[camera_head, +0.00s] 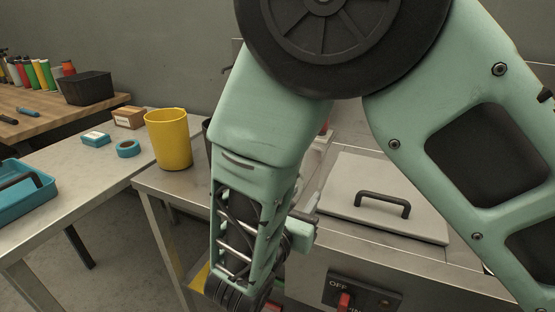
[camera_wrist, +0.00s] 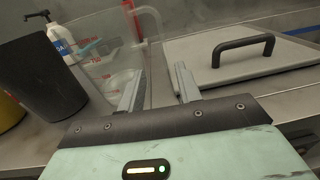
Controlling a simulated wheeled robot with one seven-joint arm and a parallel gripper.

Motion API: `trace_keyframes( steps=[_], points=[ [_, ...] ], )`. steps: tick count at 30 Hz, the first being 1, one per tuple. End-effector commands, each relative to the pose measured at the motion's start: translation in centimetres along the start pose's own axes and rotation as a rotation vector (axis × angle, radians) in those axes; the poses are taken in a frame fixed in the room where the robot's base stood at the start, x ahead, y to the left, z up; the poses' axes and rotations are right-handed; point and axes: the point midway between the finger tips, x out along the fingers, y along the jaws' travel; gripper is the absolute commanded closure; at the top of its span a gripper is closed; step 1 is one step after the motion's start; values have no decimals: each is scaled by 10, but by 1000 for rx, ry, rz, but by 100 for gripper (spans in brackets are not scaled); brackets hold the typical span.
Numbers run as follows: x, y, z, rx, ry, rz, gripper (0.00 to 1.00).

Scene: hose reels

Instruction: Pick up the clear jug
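The clear jug (camera_wrist: 103,68) stands upright on the metal counter in the wrist view, left of centre. The left finger overlaps the jug's right side in the picture, and the right finger is to the right of the jug. I cannot tell whether either finger touches it. In the head view my arm hides the jug and most of the gripper.
A black cup (camera_wrist: 42,75) stands close left of the jug, with a white pump bottle (camera_wrist: 60,42) behind. A yellow cup (camera_head: 169,139) is farther left. A grey lid (camera_wrist: 232,57) with a black handle (camera_wrist: 243,47) lies right of my gripper. Switches (camera_head: 345,300) are on the counter's front.

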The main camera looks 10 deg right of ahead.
Motion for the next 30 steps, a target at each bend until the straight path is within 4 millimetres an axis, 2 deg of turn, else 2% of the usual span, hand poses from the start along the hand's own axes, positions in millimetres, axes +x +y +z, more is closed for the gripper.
trace_keyframes(
  steps=[3,6,14,21,25,30],
  points=[
    [25,-1,0,-1,0,-6,66],
    [38,-1,0,0,1,-4,66],
    [57,-3,0,1,1,-4,66],
    [91,-8,1,1,2,-5,66],
    [100,-8,1,1,1,-2,66],
    [100,-8,1,1,1,-1,66]
  ],
)
